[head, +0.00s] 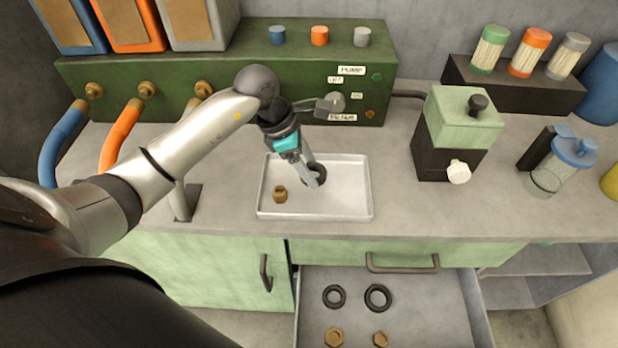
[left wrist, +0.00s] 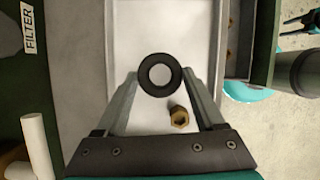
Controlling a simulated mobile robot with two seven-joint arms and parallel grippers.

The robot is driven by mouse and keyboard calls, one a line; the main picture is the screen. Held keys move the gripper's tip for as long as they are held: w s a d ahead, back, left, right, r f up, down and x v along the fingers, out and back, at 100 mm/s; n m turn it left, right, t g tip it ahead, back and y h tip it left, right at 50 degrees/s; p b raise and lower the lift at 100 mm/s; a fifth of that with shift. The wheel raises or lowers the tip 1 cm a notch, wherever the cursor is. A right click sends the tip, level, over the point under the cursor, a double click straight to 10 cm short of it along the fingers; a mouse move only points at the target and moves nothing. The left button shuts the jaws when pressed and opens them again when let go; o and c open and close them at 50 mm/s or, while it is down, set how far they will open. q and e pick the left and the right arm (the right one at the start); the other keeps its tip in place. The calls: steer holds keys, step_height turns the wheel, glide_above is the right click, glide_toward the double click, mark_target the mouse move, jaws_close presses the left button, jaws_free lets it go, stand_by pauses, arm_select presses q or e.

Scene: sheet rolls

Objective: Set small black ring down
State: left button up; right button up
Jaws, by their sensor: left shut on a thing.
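A small black ring (left wrist: 160,75) is between the fingertips of my left gripper (left wrist: 160,82) in the left wrist view. The gripper is shut on it, with a finger against each side. In the head view the left gripper (head: 312,178) reaches down over the white tray (head: 345,200), and the ring (head: 316,172) shows at its fingertips. I cannot tell whether the ring touches the tray. A brass nut (head: 280,194) stands in the tray's left part; it also shows in the left wrist view (left wrist: 180,116). My right gripper is not in view.
The open drawer (head: 450,310) below the counter holds two black rings (head: 377,297) and two brass nuts (head: 334,337). A green machine (head: 457,125) stands right of the tray. A green panel (head: 140,85) with pipes stands behind. The tray's right half is clear.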

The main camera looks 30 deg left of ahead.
arm_select(q)
steer(key=shift+f+b, duration=0.35)
steer(key=shift+f, duration=1.6)
steer(key=shift+f, duration=0.1)
steer(key=o, duration=1.3)
steer(key=shift+r, duration=0.2)
steer(key=p+v, duration=0.2)
steer(key=v, duration=1)
steer(key=shift+d, duration=0.15)
